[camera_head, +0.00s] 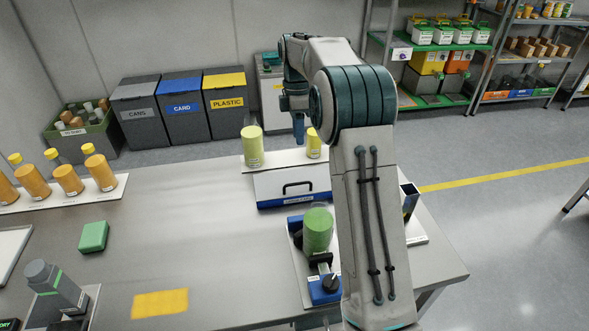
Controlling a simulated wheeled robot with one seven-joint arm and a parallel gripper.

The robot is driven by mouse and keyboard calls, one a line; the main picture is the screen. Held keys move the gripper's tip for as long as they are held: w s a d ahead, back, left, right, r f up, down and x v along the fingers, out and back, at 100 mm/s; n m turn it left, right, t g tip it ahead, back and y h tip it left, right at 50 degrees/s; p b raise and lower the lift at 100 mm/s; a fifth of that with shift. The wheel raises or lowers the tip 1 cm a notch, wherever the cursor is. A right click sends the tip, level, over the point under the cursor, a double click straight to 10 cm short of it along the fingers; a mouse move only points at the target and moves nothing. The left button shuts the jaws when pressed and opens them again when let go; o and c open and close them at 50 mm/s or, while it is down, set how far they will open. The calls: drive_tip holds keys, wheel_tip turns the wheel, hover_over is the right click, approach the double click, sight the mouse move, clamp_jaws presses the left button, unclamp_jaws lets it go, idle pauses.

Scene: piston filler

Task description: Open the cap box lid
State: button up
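A white box with a dark bar handle (297,187) and a blue labelled front strip (290,203) stands on the bench. I take it for the cap box; the small label is too blurred to read. Its sloping top face, with the handle on it, looks closed. My gripper (298,138) points down above and behind the handle in the picture, apart from it. The fingers show as one narrow dark blue-green shape, so their opening cannot be told. My arm hides the box's right end.
A green filler jar (318,231) stands in front of the box. A pale green container (252,147) and a yellow one (314,144) stand behind it. Orange bottles (67,180), a green block (94,236) and a yellow cloth (160,304) are at left. The bench's middle is clear.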

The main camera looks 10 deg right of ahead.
wheel_tip(320, 180, down, 5)
drive_tip(key=s+a, duration=0.1)
drive_tip(key=a, duration=0.1)
drive_tip(key=p, duration=0.1)
hover_over(295, 191)
wheel_tip(295, 191, down, 8)
drive_tip(key=shift+f, duration=0.2)
